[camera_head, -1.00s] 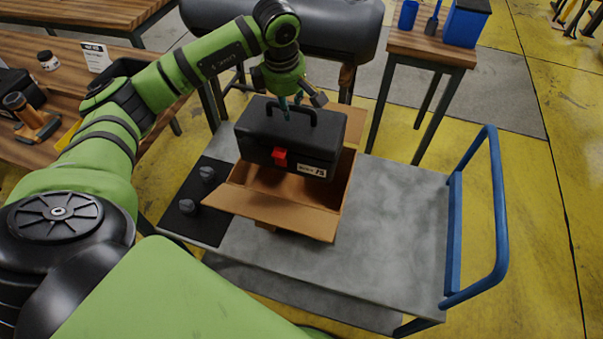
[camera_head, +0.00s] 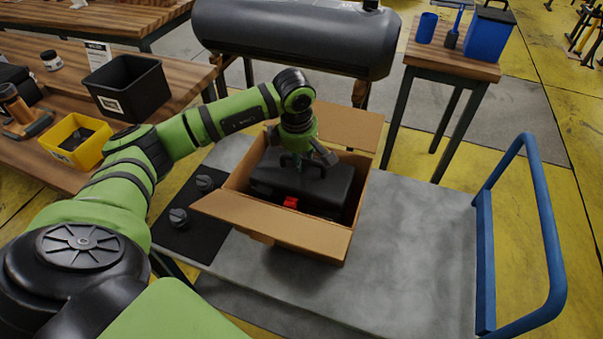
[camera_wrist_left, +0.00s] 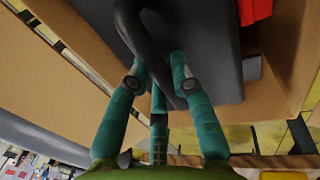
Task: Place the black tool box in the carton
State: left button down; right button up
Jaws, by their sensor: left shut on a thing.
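The black tool box (camera_head: 301,185) with a red latch sits low inside the open carton (camera_head: 290,225) in the head view. Its lid shows a little below the carton's rim; whether it touches the carton floor is hidden. My left gripper (camera_head: 300,166) is above the box and shut on its handle. In the left wrist view, the teal fingers of my left gripper (camera_wrist_left: 160,90) close around the dark handle (camera_wrist_left: 145,45), with the box (camera_wrist_left: 205,45) beyond and cardboard walls (camera_wrist_left: 60,80) around it. My right gripper is not in view.
The carton stands on a grey cart (camera_head: 400,255) with a blue handle (camera_head: 545,215). A black mat (camera_head: 190,225) with two knobs lies left of it. A dark tank (camera_head: 295,38) is behind. The cart's right side is clear.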

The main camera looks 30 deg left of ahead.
pick_arm(q)
jog(key=shift+f, duration=2.45)
jog(key=c, duration=1.1)
grip_release()
notch_tip(320, 180, up, 12)
jog(key=s, duration=0.2)
jog(key=shift+d+b, duration=0.25)
jog(key=shift+b, duration=0.15)
jog(key=shift+s, duration=0.1)
